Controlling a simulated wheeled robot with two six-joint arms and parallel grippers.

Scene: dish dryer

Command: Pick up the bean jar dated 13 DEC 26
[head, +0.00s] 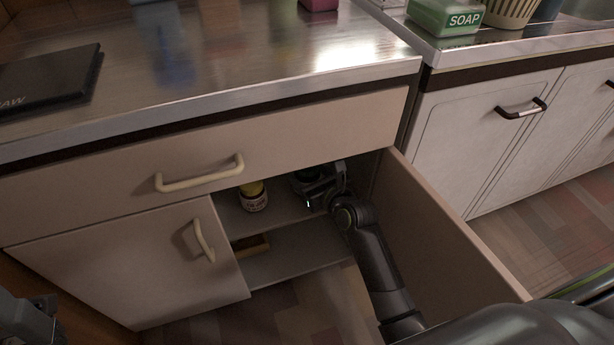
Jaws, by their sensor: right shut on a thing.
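A jar with a yellow lid and a pale label (253,197) stands on the upper shelf of the open cupboard. A second, darker jar (304,183) is to its right, mostly hidden by shadow and my right gripper. My right gripper (318,193) reaches into the cupboard and is shut on this darker jar. I cannot read a date on either jar, nor tell whether the held jar is off the shelf. A grey part of my left arm shows at the lower left corner; its fingers cannot be made out.
The cupboard's right door (450,225) stands open beside my right arm; the left door (130,260) is shut. A drawer (300,145) is above the opening. A small wooden box (251,245) sits on the lower level. A dark laptop-like slab (45,82) and a soap box (445,17) are on the counters.

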